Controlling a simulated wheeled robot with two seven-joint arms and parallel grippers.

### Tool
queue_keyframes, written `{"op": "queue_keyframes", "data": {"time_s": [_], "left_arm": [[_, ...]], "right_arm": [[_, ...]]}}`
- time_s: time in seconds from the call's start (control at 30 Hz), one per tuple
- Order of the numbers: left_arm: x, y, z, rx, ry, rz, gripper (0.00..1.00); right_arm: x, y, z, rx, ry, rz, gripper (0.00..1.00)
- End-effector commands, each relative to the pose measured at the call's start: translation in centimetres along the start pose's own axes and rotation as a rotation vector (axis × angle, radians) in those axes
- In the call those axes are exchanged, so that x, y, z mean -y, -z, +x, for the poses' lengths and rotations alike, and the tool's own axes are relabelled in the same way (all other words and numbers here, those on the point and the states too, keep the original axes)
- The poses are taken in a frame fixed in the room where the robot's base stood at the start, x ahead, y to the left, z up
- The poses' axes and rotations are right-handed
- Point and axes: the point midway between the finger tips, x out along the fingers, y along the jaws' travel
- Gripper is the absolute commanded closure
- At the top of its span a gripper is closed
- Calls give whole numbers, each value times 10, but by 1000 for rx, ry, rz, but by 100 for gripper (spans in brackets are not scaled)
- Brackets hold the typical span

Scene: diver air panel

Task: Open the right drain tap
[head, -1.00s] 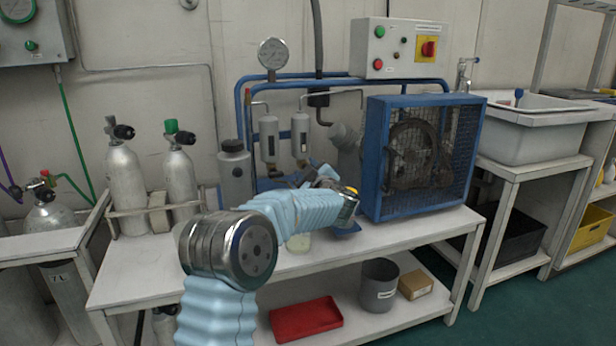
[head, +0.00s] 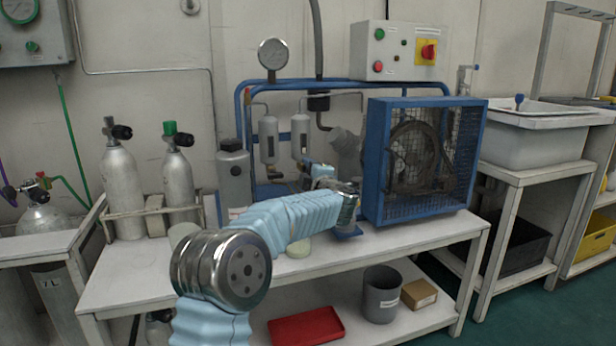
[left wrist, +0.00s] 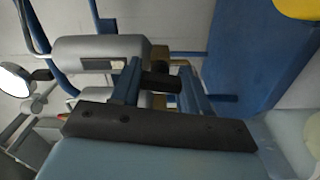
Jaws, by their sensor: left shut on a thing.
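Two grey filter cylinders hang on the blue pipe frame, the left one (head: 268,138) and the right one (head: 301,135). My left gripper (head: 309,169) is just under the right cylinder, and my own arm hides part of the area below it. In the left wrist view, the grey cylinder (left wrist: 98,52) lies sideways beside the fingers. My left gripper (left wrist: 160,80) is shut on the dark drain tap (left wrist: 161,83) at that cylinder's lower end. Some brass shows behind the tap. How far the tap is turned cannot be told. My right gripper is not in view.
The blue caged compressor (head: 418,160) stands close to the right of my gripper. A grey bottle (head: 234,172) and air cylinders (head: 122,190) stand to the left. A red tray (head: 306,326) and grey bin (head: 381,293) are below.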

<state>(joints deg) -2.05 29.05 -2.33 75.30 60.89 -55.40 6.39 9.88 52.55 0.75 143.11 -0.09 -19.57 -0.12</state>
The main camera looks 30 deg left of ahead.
Motion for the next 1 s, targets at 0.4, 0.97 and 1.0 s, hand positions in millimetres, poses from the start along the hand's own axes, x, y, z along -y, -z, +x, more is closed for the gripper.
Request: {"op": "queue_keyframes", "data": {"time_s": [0.4, 0.97, 1.0], "left_arm": [[3, -1, 0, 1, 5, -20, 86], [1, 0, -1, 0, 2, -20, 30], [1, 0, -2, 1, 2, -20, 30]], "right_arm": [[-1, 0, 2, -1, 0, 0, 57], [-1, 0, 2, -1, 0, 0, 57], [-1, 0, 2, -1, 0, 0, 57]]}}
